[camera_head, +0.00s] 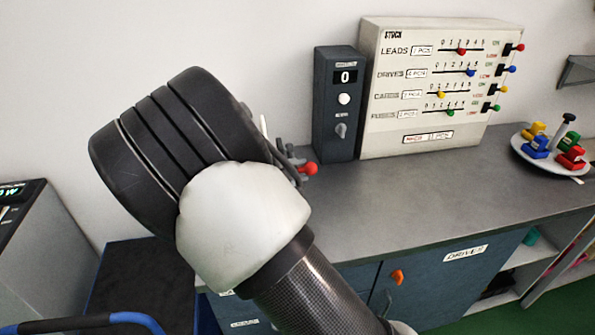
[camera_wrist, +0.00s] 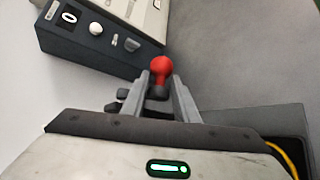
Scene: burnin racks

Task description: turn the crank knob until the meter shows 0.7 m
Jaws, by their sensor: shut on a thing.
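The crank knob is a red ball (camera_head: 308,169) just beyond my gripper in the head view. In the wrist view the red knob (camera_wrist: 161,66) sits at the tips of my gripper (camera_wrist: 161,85), with a finger on each side of its lower part. My gripper is shut on it. My arm hides most of my gripper and whatever the crank is mounted on in the head view. No meter with a reading in metres can be made out. A dark box (camera_head: 324,115) behind the knob has a small display (camera_head: 346,77) showing 0.
A cream panel (camera_head: 378,140) with sliders and coloured levers stands right of the dark box. A plate (camera_head: 522,150) of coloured pieces lies at the far right. The grey worktop (camera_head: 430,190) between is clear. A blue-handled cart (camera_head: 125,275) is at the lower left.

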